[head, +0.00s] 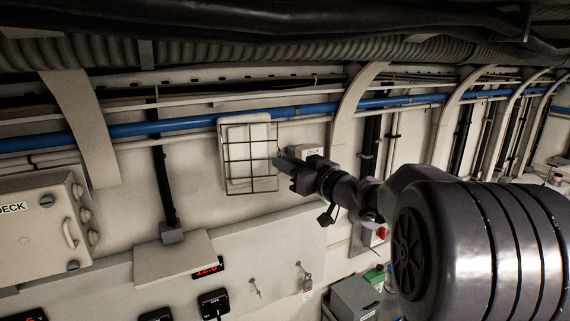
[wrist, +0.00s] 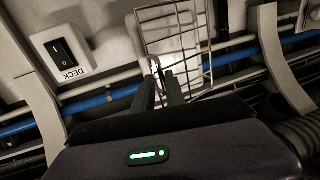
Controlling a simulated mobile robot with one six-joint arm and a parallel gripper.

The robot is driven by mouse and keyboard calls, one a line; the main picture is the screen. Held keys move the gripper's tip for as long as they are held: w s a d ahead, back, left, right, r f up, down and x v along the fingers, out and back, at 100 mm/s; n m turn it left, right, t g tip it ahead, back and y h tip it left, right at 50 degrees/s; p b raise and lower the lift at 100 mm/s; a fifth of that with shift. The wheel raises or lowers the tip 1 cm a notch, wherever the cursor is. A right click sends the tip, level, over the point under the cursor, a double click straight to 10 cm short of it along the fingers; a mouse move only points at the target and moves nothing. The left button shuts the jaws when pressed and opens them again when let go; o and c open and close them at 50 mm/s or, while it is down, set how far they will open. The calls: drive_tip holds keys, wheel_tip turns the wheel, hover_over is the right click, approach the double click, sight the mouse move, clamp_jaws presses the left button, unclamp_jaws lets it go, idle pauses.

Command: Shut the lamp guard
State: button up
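The lamp guard (head: 251,160), a dark wire grid in a thin frame, is in front of a pale lamp panel (head: 238,135) on the wall. Its lower part appears to stand off the panel, but the exact angle is unclear. In the wrist view the guard (wrist: 208,45) rises beyond my fingers, with the lit lamp behind it. My gripper (head: 277,161) is at the guard's right edge in the head view. In the wrist view my fingertips (wrist: 160,70) are close together near the guard's frame. Whether they hold or touch the frame is hidden.
A switch box marked DECK (wrist: 66,50) is beside the guard; it also shows behind my gripper in the head view (head: 312,151). A blue pipe (head: 190,122) runs along the wall. A large cabinet (head: 40,230) is at the left, and a grey box (head: 355,297) stands below.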

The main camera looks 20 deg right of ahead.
drive_tip(key=shift+s, duration=0.1)
drive_tip(key=b+v, duration=0.4)
drive_tip(key=v, duration=1.3)
drive_tip(key=shift+s, duration=0.1)
